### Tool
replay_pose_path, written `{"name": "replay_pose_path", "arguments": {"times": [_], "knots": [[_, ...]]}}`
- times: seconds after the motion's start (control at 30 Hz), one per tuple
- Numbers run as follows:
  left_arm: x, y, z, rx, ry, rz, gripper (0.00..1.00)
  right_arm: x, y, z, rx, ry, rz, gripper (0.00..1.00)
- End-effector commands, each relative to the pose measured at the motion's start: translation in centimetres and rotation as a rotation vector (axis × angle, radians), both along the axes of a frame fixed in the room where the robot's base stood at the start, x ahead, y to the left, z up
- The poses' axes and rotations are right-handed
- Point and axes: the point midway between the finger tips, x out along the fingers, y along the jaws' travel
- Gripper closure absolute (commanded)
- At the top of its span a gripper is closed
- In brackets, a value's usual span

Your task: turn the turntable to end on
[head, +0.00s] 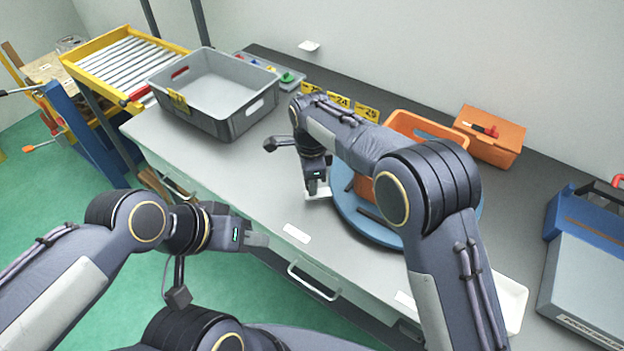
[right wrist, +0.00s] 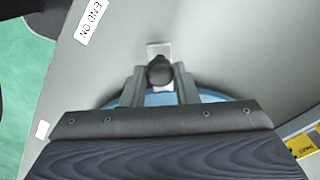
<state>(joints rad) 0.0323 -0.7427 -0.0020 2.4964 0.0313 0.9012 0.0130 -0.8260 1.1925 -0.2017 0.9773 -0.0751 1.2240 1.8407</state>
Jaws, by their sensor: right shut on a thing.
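The turntable (head: 348,205) is a blue disc on the grey bench, partly hidden by my right arm. An orange bin (head: 405,120) stands on it, also partly hidden. My right gripper (head: 317,190) is at the disc's left edge. In the right wrist view my right gripper (right wrist: 160,85) has its fingers on both sides of a dark round knob (right wrist: 160,70) on a pale plate, with the blue rim behind. A white label reading "END ON" (right wrist: 91,20) lies on the bench there, apart from the knob. My left gripper (head: 257,240) is away from the turntable, near the bench's front edge.
A grey crate (head: 215,115) stands at the back left, beside a yellow roller rack (head: 125,65). An orange box (head: 490,135) is behind the turntable, and a blue-grey case (head: 590,250) is at the right. Bench between crate and turntable is mostly clear.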

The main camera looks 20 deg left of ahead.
Motion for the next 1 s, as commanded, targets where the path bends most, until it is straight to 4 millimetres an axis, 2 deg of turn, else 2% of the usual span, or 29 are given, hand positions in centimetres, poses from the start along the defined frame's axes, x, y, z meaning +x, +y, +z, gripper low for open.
{"name": "replay_pose_path", "arguments": {"times": [0.3, 0.33, 0.5, 0.8, 1.0], "knots": [[0.0, 0.0, 0.0, 0.0, 0.0, 0.0, 0.64, 0.5, 0.1, 0.3, 0.011, -0.016, -0.006, 1.0], [0.0, 0.0, 0.0, 0.0, 0.0, 0.0, 0.64, 0.5, 0.1, 0.3, 0.011, -0.017, -0.006, 0.71], [0.0, 0.0, 0.0, 0.0, 0.0, 0.0, 0.64, 0.4, 0.1, 0.2, 0.009, -0.013, -0.005, 0.52], [0.0, 0.0, -0.1, 0.0, 0.0, 0.0, 0.64, 0.3, 0.1, 0.4, 0.007, -0.01, -0.003, 0.52], [0.0, 0.0, -0.6, 0.0, 0.0, 0.0, 0.64, 0.3, 0.1, 3.1, 0.009, -0.013, -0.003, 0.52]]}}
